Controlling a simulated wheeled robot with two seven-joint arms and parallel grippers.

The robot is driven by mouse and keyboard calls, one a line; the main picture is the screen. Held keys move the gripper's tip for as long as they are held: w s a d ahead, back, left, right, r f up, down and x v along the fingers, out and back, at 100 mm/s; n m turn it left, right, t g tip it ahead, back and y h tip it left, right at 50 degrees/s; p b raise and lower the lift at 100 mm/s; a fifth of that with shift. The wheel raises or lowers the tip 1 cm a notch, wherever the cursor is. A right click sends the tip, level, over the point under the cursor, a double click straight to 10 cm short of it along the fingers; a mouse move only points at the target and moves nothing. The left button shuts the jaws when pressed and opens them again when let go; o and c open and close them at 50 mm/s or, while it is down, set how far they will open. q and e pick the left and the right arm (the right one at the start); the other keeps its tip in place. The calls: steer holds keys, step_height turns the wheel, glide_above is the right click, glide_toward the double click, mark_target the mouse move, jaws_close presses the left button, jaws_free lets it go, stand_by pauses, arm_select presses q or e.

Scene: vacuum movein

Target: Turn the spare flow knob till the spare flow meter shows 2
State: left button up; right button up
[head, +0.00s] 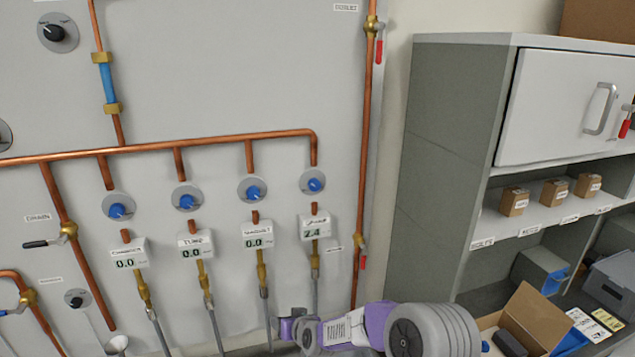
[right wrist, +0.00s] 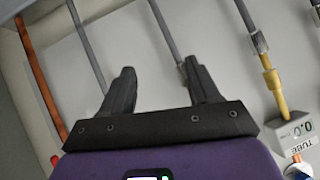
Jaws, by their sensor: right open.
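The spare flow meter (head: 315,226) is the rightmost of a row of white meters on the panel. Its small display seems to read 2.4, though the first digit is blurred. The spare flow knob (head: 315,182) is blue, on a round grey plate just above that meter. My right gripper (head: 286,327) is low in front of the panel, below the meters and well apart from the knob. In the right wrist view its two black fingers (right wrist: 160,82) are spread with nothing between them. My left gripper is out of view.
Other blue knobs (head: 252,189) and meters reading 0.0 (head: 258,236) stand left of the spare one. A copper pipe (head: 366,150) runs down to their right. The tube meter (right wrist: 292,132) shows in the right wrist view. A grey cabinet (head: 440,130) stands at right.

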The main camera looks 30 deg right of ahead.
steer(key=w+d+r+t+h, duration=0.15)
steer(key=d+r, duration=0.25)
steer(key=r, duration=0.5)
steer(key=w+d+r+t+h, duration=0.1)
steer(key=d+r+t, duration=0.15)
steer(key=r, duration=0.75)
steer(key=m+t+h, duration=0.1)
steer(key=t+h, duration=0.1)
glide_toward(316, 186)
steer(key=w, duration=0.2)
steer(key=shift+t, duration=0.3)
steer(key=p+x, duration=0.1)
steer(key=x, duration=0.2)
steer(key=p+x, duration=0.1)
steer(key=x, duration=0.2)
steer(key=shift+w+d+f, duration=0.2)
steer(key=shift+d+f, duration=0.05)
steer(key=c, duration=1)
steer(key=shift+f+m+b, duration=0.1)
steer(key=shift+m+b, duration=0.95)
steer(key=shift+m, duration=0.45)
steer(key=shift+c, duration=0.2)
steer(key=shift+m+b, duration=0.7)
steer(key=shift+m, duration=0.8)
